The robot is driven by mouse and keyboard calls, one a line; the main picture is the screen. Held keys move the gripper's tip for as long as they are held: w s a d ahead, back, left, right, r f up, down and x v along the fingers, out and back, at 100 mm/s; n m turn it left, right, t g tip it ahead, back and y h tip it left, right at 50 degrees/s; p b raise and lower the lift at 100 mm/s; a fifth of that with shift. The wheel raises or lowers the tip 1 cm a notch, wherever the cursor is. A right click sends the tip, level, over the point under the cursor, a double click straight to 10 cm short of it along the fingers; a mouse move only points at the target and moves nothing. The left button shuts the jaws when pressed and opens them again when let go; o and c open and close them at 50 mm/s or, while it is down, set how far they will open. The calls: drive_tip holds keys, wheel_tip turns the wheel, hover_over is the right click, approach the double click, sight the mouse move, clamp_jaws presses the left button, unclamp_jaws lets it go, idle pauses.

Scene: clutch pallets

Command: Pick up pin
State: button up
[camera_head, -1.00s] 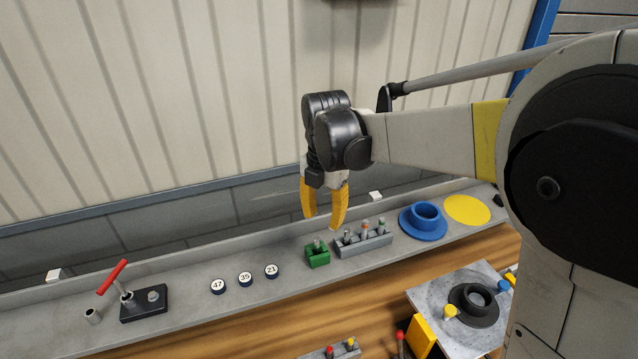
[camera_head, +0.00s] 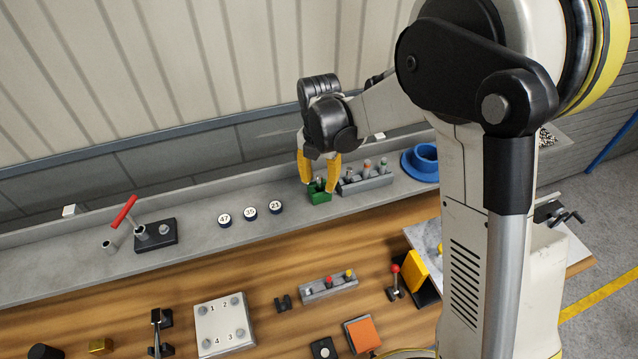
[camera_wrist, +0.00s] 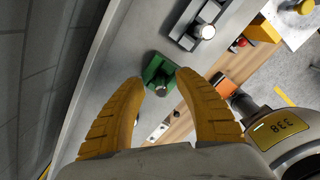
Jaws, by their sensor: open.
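My gripper (camera_head: 319,180) has two yellow fingers, spread open and pointing down at the grey shelf. A small green block (camera_head: 319,194) with a grey pin (camera_head: 319,182) standing in it sits just under the fingertips. In the wrist view the green block (camera_wrist: 160,72) lies just beyond the open fingers (camera_wrist: 157,84), and the pin's round end (camera_wrist: 161,90) shows between the fingertips. Nothing is held. A grey rack (camera_head: 366,182) with several pins stands right beside the green block. How deep the pin sits in the block is hidden.
The wooden bench (camera_head: 120,290) in front carries several fixtures. A wall stands behind the shelf.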

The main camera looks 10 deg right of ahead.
sight(319, 176)
clamp_jaws()
idle(0.4)
wheel_tip(319, 176, up, 4)
drive_tip(key=shift+s+r, duration=0.1)
drive_tip(key=s+d+r+b, duration=0.1)
drive_tip(key=s+d+r, duration=0.5)
drive_tip(key=s, duration=0.3)
drive_tip(key=shift+d+r, duration=0.4)
drive_tip(key=shift+d, duration=0.45)
